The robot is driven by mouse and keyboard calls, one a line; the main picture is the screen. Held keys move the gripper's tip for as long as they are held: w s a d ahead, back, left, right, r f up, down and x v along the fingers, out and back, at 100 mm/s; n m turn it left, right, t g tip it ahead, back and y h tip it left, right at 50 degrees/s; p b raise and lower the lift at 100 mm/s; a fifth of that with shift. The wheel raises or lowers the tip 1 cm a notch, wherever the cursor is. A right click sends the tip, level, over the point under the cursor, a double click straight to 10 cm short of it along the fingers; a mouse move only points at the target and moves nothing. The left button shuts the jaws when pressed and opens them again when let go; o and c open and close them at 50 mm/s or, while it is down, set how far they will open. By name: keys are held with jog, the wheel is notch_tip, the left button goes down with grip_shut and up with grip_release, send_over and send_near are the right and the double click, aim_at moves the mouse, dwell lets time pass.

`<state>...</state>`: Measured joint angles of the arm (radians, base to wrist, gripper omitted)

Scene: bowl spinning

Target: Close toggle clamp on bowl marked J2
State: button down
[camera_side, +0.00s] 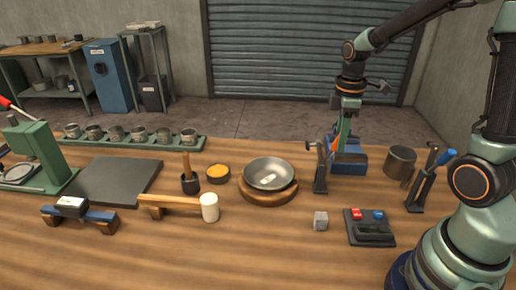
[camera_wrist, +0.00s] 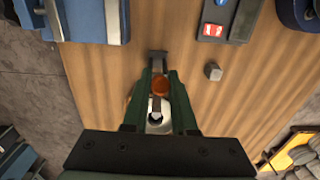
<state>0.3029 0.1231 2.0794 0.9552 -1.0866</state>
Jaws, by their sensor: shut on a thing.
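A shallow metal bowl (camera_side: 268,171) with a small pale tag sits on a round wooden ring (camera_side: 268,190) in the side view; the tag is too small to read. A dark toggle clamp (camera_side: 321,174) stands just right of the bowl. My gripper (camera_side: 343,140) is above and behind this clamp, pointing down. In the wrist view my gripper's green fingers (camera_wrist: 161,92) are shut on the clamp's orange handle (camera_wrist: 160,86). The handle is seen end on, so its tilt is unclear there. The clamp's pad and its contact with the bowl cannot be made out.
A second clamp with a blue handle (camera_side: 430,178) and a metal cup (camera_side: 400,162) stand to the right. A blue-based object (camera_side: 349,162) is behind the gripped clamp. A grey cube (camera_side: 320,221) and a button box (camera_side: 369,227) lie in front. The front table is mostly clear.

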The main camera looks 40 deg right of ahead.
aim_at(323, 160)
jog(key=shift+w+a+r, duration=0.2)
jog(key=shift+w+a, duration=0.1)
jog(key=c, duration=1.6)
grip_release()
jog(key=shift+w+a+r+g, duration=0.15)
jog(key=shift+w+a+g, duration=0.25)
jog(key=shift+w+a, duration=0.1)
jog(key=c, duration=1.6)
grip_release()
jog(key=c, duration=1.5)
grip_release()
jog(key=shift+w+a+g, duration=0.3)
jog(key=shift+w+a, duration=0.05)
jog(key=shift+a, duration=0.2)
jog(key=shift+c, duration=0.2)
jog(key=shift+o, duration=0.4)
jog(key=shift+w+a+g, duration=0.3)
jog(key=shift+w+a, duration=0.05)
jog(key=shift+a, duration=0.2)
jog(key=shift+w, duration=0.1)
